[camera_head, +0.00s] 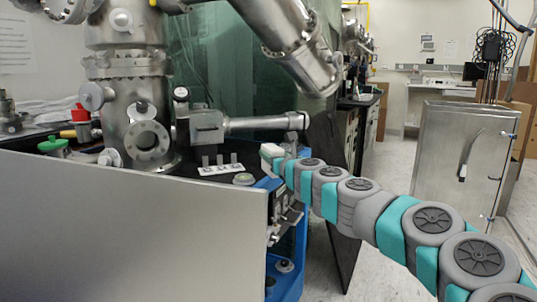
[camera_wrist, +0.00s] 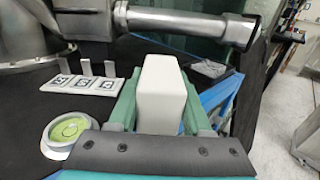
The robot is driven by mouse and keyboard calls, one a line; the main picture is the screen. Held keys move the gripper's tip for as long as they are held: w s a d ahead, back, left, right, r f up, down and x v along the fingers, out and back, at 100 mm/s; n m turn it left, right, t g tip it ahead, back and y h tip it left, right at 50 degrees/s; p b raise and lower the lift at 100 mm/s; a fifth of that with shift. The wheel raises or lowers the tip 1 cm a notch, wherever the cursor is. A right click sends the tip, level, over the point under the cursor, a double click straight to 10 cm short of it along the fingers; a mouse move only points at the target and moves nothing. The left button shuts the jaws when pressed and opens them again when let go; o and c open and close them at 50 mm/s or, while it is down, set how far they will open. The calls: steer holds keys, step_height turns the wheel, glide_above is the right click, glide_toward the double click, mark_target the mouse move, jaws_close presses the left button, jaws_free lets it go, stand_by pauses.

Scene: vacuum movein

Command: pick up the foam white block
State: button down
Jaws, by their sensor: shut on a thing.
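The foam white block (camera_wrist: 163,98) is between the two green fingers of my gripper (camera_wrist: 161,112) in the wrist view. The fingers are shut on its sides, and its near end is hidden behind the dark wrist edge. In the head view the white block (camera_head: 271,150) shows small at the end of my grey and teal arm, above the black tabletop's right end. I cannot tell how far the block is above the surface. The gripper's fingers are hardly visible in the head view.
A white plate with square markers and small posts (camera_wrist: 82,84) lies left of the block. A round bubble level (camera_wrist: 68,131) is nearer. A metal cylinder (camera_wrist: 190,25) crosses behind the block. A metal cabinet (camera_head: 463,160) stands right. Open floor (camera_head: 380,150) lies between.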

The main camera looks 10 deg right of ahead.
steer(key=shift+s, duration=0.15)
steer(key=shift+c, duration=1.3)
jaws_free()
steer(key=v, duration=0.7)
steer(key=shift+s, duration=0.35)
steer(key=shift+d, duration=0.15)
